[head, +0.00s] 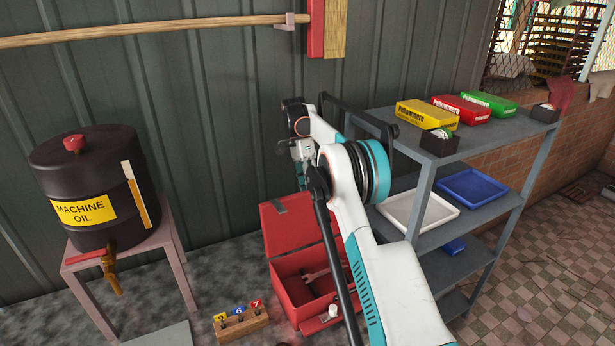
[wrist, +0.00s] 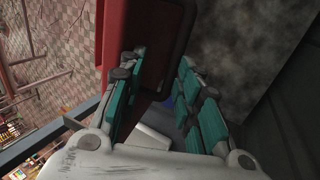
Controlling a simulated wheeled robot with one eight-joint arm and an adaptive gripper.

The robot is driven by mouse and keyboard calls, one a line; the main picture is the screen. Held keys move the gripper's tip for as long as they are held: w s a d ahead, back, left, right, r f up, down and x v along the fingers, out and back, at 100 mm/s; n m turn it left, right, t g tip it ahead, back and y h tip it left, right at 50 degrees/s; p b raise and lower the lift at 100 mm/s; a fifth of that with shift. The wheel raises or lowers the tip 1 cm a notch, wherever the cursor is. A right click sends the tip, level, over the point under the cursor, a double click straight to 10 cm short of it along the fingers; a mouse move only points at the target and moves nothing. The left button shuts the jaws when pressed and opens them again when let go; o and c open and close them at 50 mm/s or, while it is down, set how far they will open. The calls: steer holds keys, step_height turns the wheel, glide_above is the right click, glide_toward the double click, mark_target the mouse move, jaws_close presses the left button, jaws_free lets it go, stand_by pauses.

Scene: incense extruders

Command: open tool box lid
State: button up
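The red tool box (head: 303,290) stands on the floor, with a wrench-like tool and other items inside. Its red lid (head: 292,222) is raised and leans back toward the wall, so the box's inside shows. My gripper (head: 303,172) is above the lid's upper edge, partly hidden by my arm in the head view. In the wrist view my gripper (wrist: 158,80) has its two teal fingers spread apart. A dark red surface (wrist: 155,45), likely the lid, lies beyond and between them. I cannot tell whether either finger touches it. My arm covers the right part of the box.
A grey shelf (head: 480,150) with small boxes and trays stands to the right. A machine oil barrel (head: 95,190) sits on a stand at left. A wooden block with numbered tags (head: 240,324) is on the floor left of the box. A corrugated wall is behind.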

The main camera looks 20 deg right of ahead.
steer(key=v, duration=0.5)
steer(key=shift+r, duration=0.1)
stand_by(0.3)
